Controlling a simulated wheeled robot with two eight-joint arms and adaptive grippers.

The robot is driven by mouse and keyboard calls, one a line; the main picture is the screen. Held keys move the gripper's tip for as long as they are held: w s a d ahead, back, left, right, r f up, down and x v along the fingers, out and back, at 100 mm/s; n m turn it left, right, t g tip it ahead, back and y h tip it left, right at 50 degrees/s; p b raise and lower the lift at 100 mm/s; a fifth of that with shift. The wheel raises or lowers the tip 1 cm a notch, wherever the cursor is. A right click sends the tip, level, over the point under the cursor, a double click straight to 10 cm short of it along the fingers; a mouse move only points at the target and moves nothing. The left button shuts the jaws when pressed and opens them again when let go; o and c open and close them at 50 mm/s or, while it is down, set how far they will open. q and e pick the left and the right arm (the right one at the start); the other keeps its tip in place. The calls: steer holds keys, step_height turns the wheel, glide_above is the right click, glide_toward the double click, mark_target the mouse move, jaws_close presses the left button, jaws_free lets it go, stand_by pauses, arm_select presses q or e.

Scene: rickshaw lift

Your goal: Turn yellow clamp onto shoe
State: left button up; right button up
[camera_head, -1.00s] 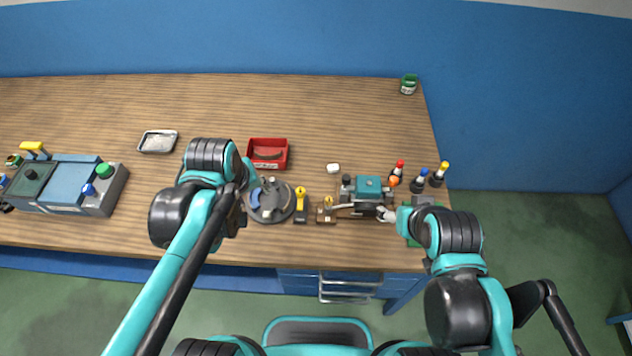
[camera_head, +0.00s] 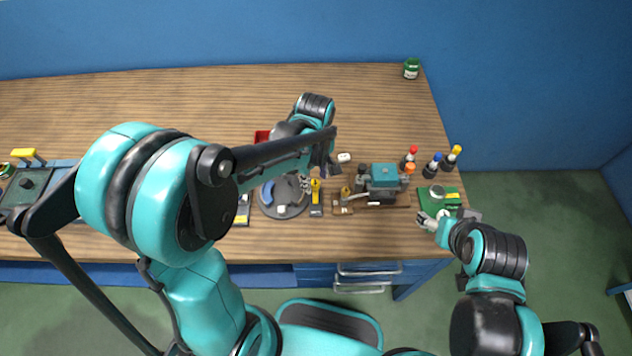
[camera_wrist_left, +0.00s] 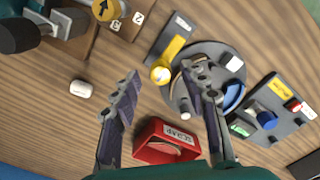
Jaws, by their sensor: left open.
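The yellow clamp (camera_head: 316,187) sits on a dark upright plate beside the round grey disc (camera_head: 284,210). In the left wrist view its round yellow top (camera_wrist_left: 160,74) shows at the disc's edge. A blue curved shoe (camera_head: 267,193) lies on the disc, and part of it shows behind a finger in the wrist view (camera_wrist_left: 236,97). My left gripper (camera_head: 319,174) is open and empty above the clamp and disc. In the wrist view, the clamp appears between its fingertips (camera_wrist_left: 166,84). My right gripper (camera_head: 428,221) is at the right, near a green board; its jaw state is unclear.
A red scrap box (camera_wrist_left: 165,145) is close behind the disc. A small white block (camera_head: 344,157) lies nearby. A teal-topped device (camera_head: 384,178) and several bottles (camera_head: 434,166) stand to the right.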

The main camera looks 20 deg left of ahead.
arm_select(q)
steer(key=shift+f, duration=0.65)
steer(key=shift+c, duration=0.3)
jaws_close()
